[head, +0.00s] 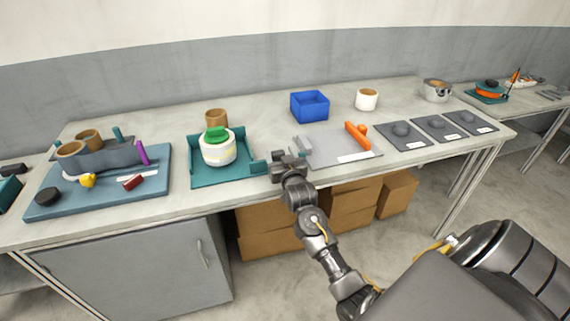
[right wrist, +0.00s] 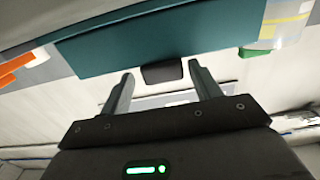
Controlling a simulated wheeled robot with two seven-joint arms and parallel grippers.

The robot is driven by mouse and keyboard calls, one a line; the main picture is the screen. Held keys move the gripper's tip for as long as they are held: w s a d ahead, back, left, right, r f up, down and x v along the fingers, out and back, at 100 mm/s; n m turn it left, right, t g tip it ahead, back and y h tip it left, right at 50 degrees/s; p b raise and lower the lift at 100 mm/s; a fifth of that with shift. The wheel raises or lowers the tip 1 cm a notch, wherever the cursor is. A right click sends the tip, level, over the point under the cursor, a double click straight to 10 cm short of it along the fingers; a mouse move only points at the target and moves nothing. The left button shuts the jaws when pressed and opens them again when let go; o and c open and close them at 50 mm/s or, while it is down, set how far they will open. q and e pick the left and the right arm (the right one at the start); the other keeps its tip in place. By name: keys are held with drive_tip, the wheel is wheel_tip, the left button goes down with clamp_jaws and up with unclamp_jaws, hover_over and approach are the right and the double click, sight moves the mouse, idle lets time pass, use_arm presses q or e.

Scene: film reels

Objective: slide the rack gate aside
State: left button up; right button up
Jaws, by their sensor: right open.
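The teal rack (head: 222,181) on the bench has a flat base and low walls. A white reel stack with a green top (head: 218,148) stands in it. A teal gate piece (head: 258,167) is at the rack's right side, right beside my right gripper (head: 279,168). In the right wrist view a wide teal panel (right wrist: 170,38) lies ahead, with a dark block (right wrist: 162,73) below it, between the open fingers (right wrist: 162,88). I cannot tell whether either finger touches it. The gripper's body hides part of this area. My left gripper is not in view.
A grey board with an orange handle (head: 357,136) lies right of my gripper. A blue bin (head: 310,106) and cups stand behind. A blue tray (head: 60,204) with small items is at left. Dark pads (head: 403,137) lie at right.

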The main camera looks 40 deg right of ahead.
drive_tip(key=b+v, duration=0.1)
drive_tip(key=v, duration=0.8)
drive_tip(key=shift+s, duration=0.2)
drive_tip(key=s+a+f+n+g+y, duration=0.5)
drive_tip(key=s+a+f, duration=0.4)
drive_tip(key=s+f, duration=0.4)
drive_tip(key=s+a+f+g, duration=0.2)
drive_tip(key=s+g, duration=0.1)
drive_tip(key=s, duration=0.3)
drive_tip(key=s+a+f+g+y, duration=0.1)
drive_tip(key=s+f+g, duration=0.15)
drive_tip(key=s, duration=0.35)
drive_tip(key=s+a+f+g, duration=0.1)
drive_tip(key=s+a+g, duration=0.15)
drive_tip(key=s, duration=0.35)
wheel_tip(320, 180, down, 26)
drive_tip(key=s+n+g, duration=0.1)
drive_tip(key=g, duration=0.1)
drive_tip(key=s+d+f+g, duration=0.1)
drive_tip(key=s+d+f, duration=0.2)
drive_tip(key=s+f, duration=1.2)
drive_tip(key=shift+s+d, duration=0.15)
drive_tip(key=shift+s, duration=0.6)
